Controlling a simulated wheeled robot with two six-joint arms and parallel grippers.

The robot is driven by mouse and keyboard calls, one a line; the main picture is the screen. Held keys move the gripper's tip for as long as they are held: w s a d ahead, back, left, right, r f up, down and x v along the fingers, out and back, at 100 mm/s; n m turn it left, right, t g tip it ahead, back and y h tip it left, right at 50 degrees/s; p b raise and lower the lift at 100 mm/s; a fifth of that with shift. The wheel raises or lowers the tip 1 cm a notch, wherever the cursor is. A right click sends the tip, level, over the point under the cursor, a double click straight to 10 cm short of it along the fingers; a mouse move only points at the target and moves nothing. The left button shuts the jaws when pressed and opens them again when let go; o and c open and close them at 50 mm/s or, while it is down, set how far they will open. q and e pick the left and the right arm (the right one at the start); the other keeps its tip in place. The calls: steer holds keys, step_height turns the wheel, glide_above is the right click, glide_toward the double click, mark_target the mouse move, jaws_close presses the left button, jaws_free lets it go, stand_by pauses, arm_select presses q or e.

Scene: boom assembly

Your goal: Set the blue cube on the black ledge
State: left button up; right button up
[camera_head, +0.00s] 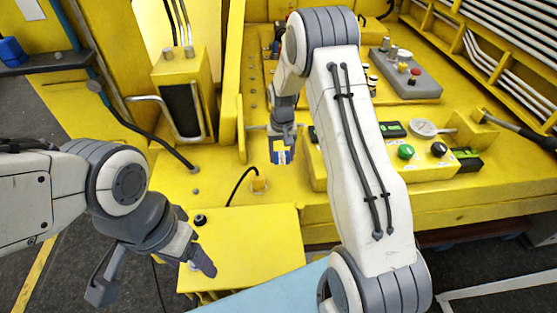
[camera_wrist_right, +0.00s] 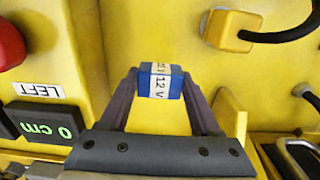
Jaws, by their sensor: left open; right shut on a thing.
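A blue cube (camera_wrist_right: 160,84) with a white "12 V" label is between the fingertips of my right gripper (camera_wrist_right: 160,78) in the right wrist view. My right gripper (camera_head: 283,138) is shut on it. In the head view the cube (camera_head: 281,154) shows below the fingers, in front of the yellow panel; I cannot tell whether it touches anything. A dark, black-looking ledge (camera_head: 60,61) is at the upper left, and another blue object (camera_head: 11,51) stands on its left end. My left gripper (camera_head: 153,280) is open and empty at the lower left.
A yellow box (camera_head: 185,95) with a black front stands between the ledge and the cube. Black cables hang nearby. A button panel (camera_head: 415,150) lies right of my right arm. In the wrist view a red knob (camera_wrist_right: 8,45) and display (camera_wrist_right: 40,124) are at left.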

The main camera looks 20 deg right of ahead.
mark_target(282, 164)
step_height(282, 164, down, 4)
steer(key=shift+f+p, duration=0.1)
steer(key=shift+p, duration=0.55)
steer(key=shift+f, duration=0.2)
steer(key=shift+f, duration=0.2)
steer(key=o, duration=1.4)
steer(key=shift+r, duration=0.1)
steer(key=shift+c, duration=0.2)
